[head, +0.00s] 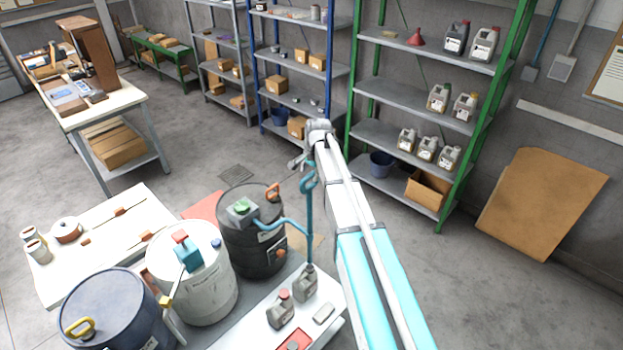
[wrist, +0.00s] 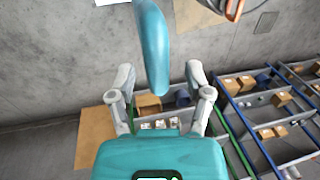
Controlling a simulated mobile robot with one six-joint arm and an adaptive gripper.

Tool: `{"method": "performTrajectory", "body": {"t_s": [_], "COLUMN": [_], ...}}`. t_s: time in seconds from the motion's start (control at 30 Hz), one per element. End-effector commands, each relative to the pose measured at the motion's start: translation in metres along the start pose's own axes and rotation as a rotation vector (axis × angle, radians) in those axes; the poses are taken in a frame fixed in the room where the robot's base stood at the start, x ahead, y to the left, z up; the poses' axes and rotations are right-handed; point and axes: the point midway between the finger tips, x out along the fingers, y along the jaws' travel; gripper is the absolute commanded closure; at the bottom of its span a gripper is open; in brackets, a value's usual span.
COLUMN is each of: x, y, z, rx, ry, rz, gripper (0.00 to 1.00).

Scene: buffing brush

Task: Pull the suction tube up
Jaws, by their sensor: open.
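My gripper (head: 299,162) is just above and beside the tube's loop in the head view. In the wrist view, my gripper (wrist: 160,78) is open, and a thick teal curved piece (wrist: 152,45), seemingly the tube's loop, reaches between the fingers. I cannot tell whether they touch.
A white drum (head: 196,290) and a blue drum (head: 115,315) stand left of the black drum. A green shelf (head: 400,140) stands beyond my arm. The floor between drums and shelves is clear.

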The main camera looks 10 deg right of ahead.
Motion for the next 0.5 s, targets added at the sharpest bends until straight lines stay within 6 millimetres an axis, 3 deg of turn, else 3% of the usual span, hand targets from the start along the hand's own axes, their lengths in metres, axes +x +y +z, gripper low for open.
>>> {"method": "performTrajectory", "body": {"t_s": [0.5], "x": [0.022], "y": [0.005], "z": [0.000], "rx": [0.000], "ry": [0.000], "rz": [0.001], "gripper": [0.35]}}
